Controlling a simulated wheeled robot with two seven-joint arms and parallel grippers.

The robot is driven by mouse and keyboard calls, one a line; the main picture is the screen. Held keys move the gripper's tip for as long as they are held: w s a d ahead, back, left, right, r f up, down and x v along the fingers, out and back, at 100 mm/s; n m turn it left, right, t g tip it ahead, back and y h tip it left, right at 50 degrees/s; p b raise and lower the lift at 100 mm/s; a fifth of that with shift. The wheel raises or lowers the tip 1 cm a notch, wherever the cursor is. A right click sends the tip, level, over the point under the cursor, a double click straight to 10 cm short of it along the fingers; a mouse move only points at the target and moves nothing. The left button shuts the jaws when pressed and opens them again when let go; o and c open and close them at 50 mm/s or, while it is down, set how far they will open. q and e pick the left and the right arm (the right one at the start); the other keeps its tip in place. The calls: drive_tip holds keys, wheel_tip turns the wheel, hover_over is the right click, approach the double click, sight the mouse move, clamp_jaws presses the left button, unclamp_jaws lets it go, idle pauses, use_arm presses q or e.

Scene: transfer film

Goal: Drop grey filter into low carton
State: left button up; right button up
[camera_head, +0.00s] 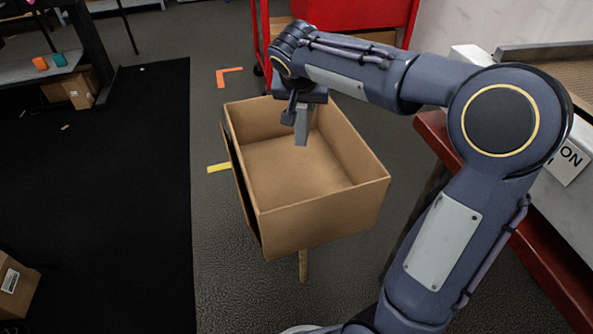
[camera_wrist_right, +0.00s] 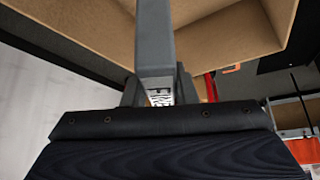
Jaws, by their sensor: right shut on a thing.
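The low carton (camera_head: 325,218) is a brown open-topped box in the middle of the head view. Its inside floor looks empty. My right gripper (camera_head: 299,112) hangs pointing down over the far part of the carton's opening. It is shut on the grey filter (camera_head: 302,128), a narrow grey piece that hangs down from the jaws. In the right wrist view the filter (camera_wrist_right: 155,40) stretches away from between the dark jaws (camera_wrist_right: 158,92), with the carton's brown wall (camera_wrist_right: 230,40) beyond it. How far the filter is above the carton floor is hard to tell. My left gripper is not in view.
A red cart (camera_head: 350,18) stands behind the carton. A red-edged bench (camera_head: 545,245) with a white machine is on the right. A black mat (camera_head: 110,190) covers the left floor, with another carton (camera_head: 15,285) at lower left. Grey floor around the carton is mostly clear.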

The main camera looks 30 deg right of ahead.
drive_tip(key=shift+f, duration=0.1)
drive_tip(key=o, duration=1.1)
drive_tip(key=p+v, duration=0.3)
drive_tip(key=v, duration=0.4)
drive_tip(key=shift+s+a+r, duration=0.15)
drive_tip(key=shift+r, duration=0.2)
